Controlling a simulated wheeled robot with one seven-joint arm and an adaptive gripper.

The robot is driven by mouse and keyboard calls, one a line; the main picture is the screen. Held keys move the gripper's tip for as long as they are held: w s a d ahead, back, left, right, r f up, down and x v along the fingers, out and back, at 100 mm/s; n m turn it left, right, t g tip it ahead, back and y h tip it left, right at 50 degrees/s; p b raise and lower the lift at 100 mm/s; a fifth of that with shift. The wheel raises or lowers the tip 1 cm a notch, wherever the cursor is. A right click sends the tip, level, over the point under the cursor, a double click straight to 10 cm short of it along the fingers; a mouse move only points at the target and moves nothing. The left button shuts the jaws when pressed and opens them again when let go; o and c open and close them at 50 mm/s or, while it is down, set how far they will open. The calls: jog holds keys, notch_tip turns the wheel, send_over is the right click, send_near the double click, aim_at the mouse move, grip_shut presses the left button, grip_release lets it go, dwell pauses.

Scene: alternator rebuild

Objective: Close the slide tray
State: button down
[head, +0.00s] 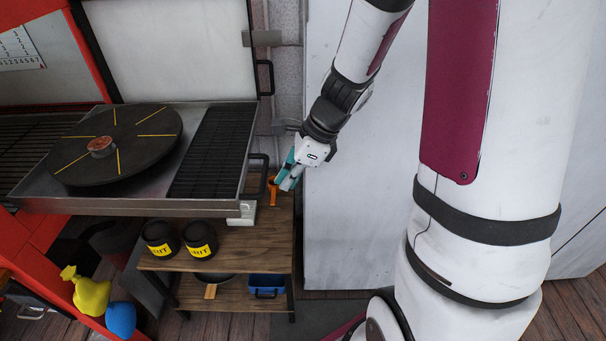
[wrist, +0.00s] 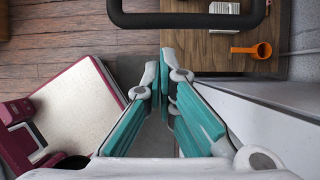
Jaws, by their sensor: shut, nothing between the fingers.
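The slide tray (head: 110,204) is a grey metal tray at the left of the head view, sticking out from a red machine. It carries a dark round turntable (head: 150,150) with yellow lines and a black grate (head: 213,145). A black handle (head: 264,165) is on its right end. A black handle bar also crosses the top of the wrist view (wrist: 190,19). My gripper (head: 285,180), teal and grey, is just right of the tray handle and looks apart from it. In the wrist view my gripper (wrist: 164,62) is shut and empty, its fingertips below the bar.
A wooden shelf unit (head: 220,245) stands below the tray with two black jars (head: 160,238), (head: 200,238) and an orange scoop (wrist: 256,50). A blue bin (head: 266,284) is on the lower shelf. The red machine (head: 40,255) is at left; a pale cabinet (head: 345,220) is at right.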

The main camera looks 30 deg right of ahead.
jog(key=shift+w+a+r, duration=0.1)
jog(key=shift+w+a, duration=0.2)
jog(key=shift+a, duration=0.2)
